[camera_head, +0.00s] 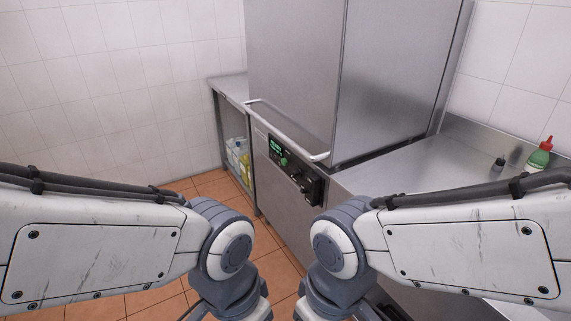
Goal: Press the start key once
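A steel hood-type machine (292,65) stands in the middle, with a control panel on its front below a long bar handle (287,130). The panel has a dark display with green lit characters (276,147). A small round green key (284,161) sits at its lower right edge, and I cannot read any label on it. Dark knobs or switches (307,186) sit further right. Both my arms reach in from the sides and bend down at the bottom edge, well in front of the panel. My grippers are below the picture, so their fingers are hidden.
A steel side table (230,88) with bottles or bags (238,152) under it stands left of the machine. On the right, a steel counter (400,172) holds a green bottle with a red cap (540,154) and a small dark bottle (498,164). Tiled floor (215,186) is clear at left.

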